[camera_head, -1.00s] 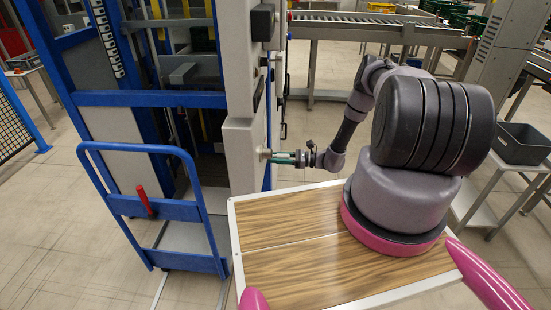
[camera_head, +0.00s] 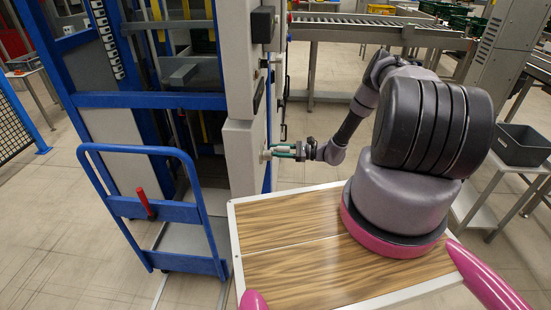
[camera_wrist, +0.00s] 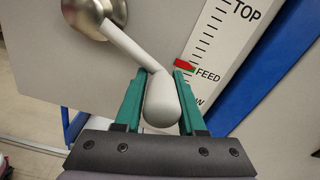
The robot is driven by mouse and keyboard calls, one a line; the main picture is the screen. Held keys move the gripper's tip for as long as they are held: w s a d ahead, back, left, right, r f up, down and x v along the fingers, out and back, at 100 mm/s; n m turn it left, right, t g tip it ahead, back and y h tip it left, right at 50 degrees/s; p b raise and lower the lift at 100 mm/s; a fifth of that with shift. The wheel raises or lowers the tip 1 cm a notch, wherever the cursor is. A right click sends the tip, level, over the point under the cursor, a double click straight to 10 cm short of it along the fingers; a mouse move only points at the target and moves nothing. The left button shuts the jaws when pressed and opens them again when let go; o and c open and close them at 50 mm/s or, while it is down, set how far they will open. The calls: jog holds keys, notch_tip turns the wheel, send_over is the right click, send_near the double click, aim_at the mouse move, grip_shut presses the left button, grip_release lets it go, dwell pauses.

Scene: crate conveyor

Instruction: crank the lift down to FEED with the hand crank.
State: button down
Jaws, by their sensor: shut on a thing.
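The hand crank (camera_wrist: 132,52) is a pale grey arm on a round metal hub (camera_wrist: 88,18), with a rounded handle (camera_wrist: 162,103) at its end. My gripper (camera_wrist: 163,72) has its two green fingers shut around that handle. In the head view my gripper (camera_head: 283,152) is at the side of the grey lift column (camera_head: 242,155), where the crank is mostly hidden. A white scale (camera_wrist: 222,40) beside the crank reads TOP and FEED, with a lower label partly covered by a finger. A red pointer (camera_wrist: 184,65) sits at or just above a green mark by FEED.
A blue trolley (camera_head: 165,210) with a red handle stands left of the column. The blue lift frame (camera_head: 150,99) rises behind it. A roller conveyor (camera_head: 370,22) runs at the back, and a dark grey bin (camera_head: 520,150) is on a stand at the right.

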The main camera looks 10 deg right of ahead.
jog(key=shift+w+d+r, duration=0.1)
jog(key=shift+w+r, duration=0.05)
jog(key=shift+r, duration=0.2)
jog(key=c, duration=0.5)
grip_release()
jog(key=shift+f, duration=0.1)
jog(key=v, duration=1.1)
